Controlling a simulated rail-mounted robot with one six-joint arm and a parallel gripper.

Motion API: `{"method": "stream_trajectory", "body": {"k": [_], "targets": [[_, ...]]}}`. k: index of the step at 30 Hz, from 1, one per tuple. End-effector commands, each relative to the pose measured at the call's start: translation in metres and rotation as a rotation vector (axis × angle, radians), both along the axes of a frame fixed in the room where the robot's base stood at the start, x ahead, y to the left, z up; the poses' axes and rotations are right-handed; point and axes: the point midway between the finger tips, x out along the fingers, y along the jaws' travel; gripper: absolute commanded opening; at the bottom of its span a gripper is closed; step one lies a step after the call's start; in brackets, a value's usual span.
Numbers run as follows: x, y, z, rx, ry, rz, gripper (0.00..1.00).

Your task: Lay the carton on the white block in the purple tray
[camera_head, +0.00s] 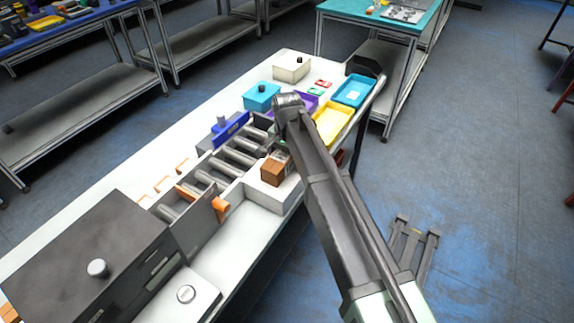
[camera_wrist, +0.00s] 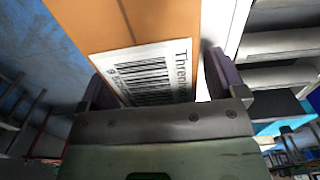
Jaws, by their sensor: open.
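The carton (camera_head: 273,171) is a small orange-brown box on the white block (camera_head: 264,196) beside the roller conveyor. In the wrist view the carton (camera_wrist: 125,22) fills the top middle, with a white barcode label facing me. My gripper (camera_wrist: 160,78) is open, with one dark finger on each side of the carton. I cannot tell whether either finger touches it. In the head view my arm hides most of the gripper. The purple tray (camera_head: 304,101) lies farther along the table, partly hidden behind my arm.
A yellow tray (camera_head: 333,124) and a blue tray (camera_head: 354,91) lie near the purple one. A cyan box (camera_head: 261,96) and a cream box (camera_head: 291,67) stand behind. The roller conveyor (camera_head: 236,157) runs left of the carton. A dark machine (camera_head: 88,262) stands at the near end.

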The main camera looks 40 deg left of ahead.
Motion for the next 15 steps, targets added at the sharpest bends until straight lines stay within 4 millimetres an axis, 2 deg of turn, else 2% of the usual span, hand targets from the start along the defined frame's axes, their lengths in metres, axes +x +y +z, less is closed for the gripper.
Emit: {"method": "stream_trajectory", "body": {"k": [5, 6, 15], "targets": [[0.0, -0.0001, 0.0001, 0.0, 0.0, 0.0, 0.89], [0.0, -0.0001, 0.0001, 0.0, 0.0, 0.0, 0.86], [0.0, 0.0, 0.0002, 0.0, 0.0, 0.0, 0.4]]}}
